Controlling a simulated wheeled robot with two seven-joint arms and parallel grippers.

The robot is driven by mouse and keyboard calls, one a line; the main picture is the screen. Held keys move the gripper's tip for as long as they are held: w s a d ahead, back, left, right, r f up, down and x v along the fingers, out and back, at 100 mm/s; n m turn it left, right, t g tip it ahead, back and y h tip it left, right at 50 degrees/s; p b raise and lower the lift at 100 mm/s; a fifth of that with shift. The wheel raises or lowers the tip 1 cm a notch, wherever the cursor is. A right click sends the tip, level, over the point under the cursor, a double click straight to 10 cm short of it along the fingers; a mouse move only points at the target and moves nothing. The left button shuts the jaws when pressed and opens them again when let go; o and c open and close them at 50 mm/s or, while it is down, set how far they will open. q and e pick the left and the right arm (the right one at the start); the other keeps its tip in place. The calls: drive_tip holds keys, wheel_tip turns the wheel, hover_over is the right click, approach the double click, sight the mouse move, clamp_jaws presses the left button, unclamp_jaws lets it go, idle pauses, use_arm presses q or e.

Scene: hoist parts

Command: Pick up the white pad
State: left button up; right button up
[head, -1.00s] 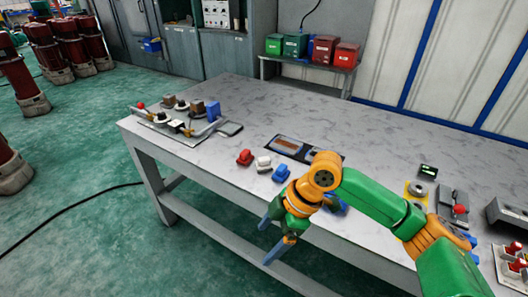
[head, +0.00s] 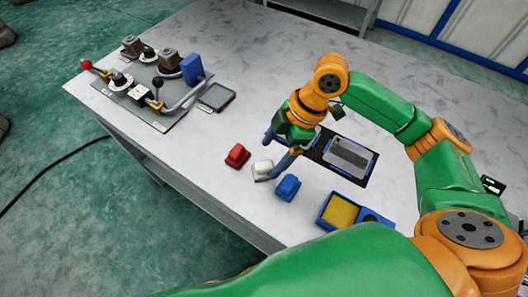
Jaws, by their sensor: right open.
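The white pad (head: 262,168) lies on the table between a red pad (head: 237,155) and a blue pad (head: 287,187). My right gripper (head: 272,160) points down just over the white pad, with its blue fingers apart. One finger shows beside the right side of the white pad and partly covers it; the other is behind it in the picture. I cannot tell whether the fingers touch the pad. My left gripper is not in view.
A board with knobs and levers (head: 150,95) stands at the left of the table (head: 230,30), with a grey tray (head: 217,97) beside it. A dark panel (head: 345,157) lies right of the gripper. A blue-and-yellow box (head: 342,212) is near the front edge.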

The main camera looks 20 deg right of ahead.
sight(265, 164)
drive_tip(key=x, duration=0.4)
drive_tip(key=shift+s+a+f, duration=0.15)
drive_tip(key=shift+s+a, duration=0.15)
drive_tip(key=shift+w+f, duration=0.3)
drive_tip(key=shift+f, duration=0.05)
drive_tip(key=shift+s+r, duration=0.1)
drive_tip(key=shift+s, duration=0.05)
drive_tip(key=c, duration=0.7)
clamp_jaws()
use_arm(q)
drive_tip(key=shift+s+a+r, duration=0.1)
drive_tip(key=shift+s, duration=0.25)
